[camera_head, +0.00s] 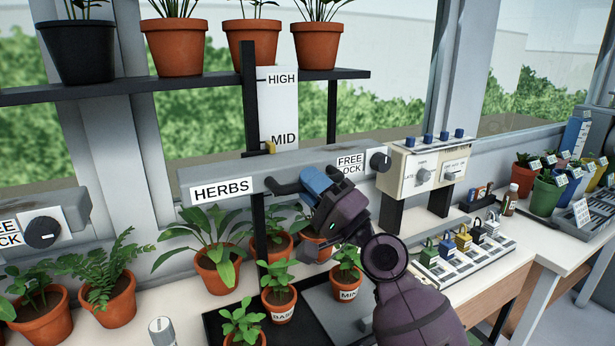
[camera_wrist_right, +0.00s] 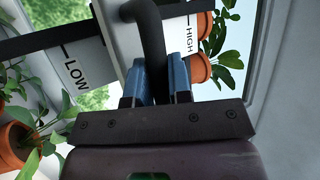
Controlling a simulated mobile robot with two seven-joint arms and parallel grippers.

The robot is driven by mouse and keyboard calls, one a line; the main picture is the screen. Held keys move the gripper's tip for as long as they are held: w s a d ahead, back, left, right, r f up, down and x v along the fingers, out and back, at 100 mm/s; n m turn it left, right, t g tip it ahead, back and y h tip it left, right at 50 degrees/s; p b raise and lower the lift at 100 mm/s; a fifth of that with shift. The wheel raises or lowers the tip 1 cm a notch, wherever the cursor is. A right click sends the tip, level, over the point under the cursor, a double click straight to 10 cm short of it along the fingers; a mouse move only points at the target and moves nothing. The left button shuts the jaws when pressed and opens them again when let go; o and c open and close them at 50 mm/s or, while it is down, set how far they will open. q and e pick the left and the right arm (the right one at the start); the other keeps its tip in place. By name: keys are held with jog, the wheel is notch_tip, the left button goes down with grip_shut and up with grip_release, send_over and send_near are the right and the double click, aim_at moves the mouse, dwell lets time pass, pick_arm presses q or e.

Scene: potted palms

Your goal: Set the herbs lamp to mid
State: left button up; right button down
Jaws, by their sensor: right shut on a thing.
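The herbs lamp (camera_head: 222,190) is a long grey bar with a HERBS label on a dark post. Its white scale (camera_head: 278,105) shows HIGH above MID; LOW shows in the right wrist view. A yellow pointer (camera_head: 271,147) sits close to the word MID, at its lower left; exact alignment is hard to tell. A dark bar handle (camera_head: 285,187) stands out from the lamp's front. My right gripper (camera_head: 312,182) is shut on this handle, its blue fingers on both sides of it in the right wrist view (camera_wrist_right: 155,85). The FREE/LOCK knob (camera_head: 380,160) is at the lamp's right end; its setting is unclear.
Potted herbs (camera_head: 278,300) stand on the bench below the lamp. A shelf (camera_head: 210,84) with pots is above. Another FREE/LOCK knob (camera_head: 42,232) is at left. A control box (camera_head: 428,165) and a tray of padlocks (camera_head: 465,255) are at right.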

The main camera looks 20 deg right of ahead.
jog(key=c, duration=1.1)
grip_release()
jog(key=shift+s+d+f, duration=0.15)
jog(key=shift+s+f, duration=0.1)
jog(key=shift+f, duration=0.1)
pick_arm(q)
notch_tip(320, 180, down, 3)
jog(key=b, duration=0.3)
jog(key=shift+w+r+b, duration=0.1)
jog(key=shift+w+b, duration=0.05)
jog(key=shift+b, duration=0.2)
pick_arm(e)
jog(key=v, duration=1)
jog(key=shift+r, duration=0.1)
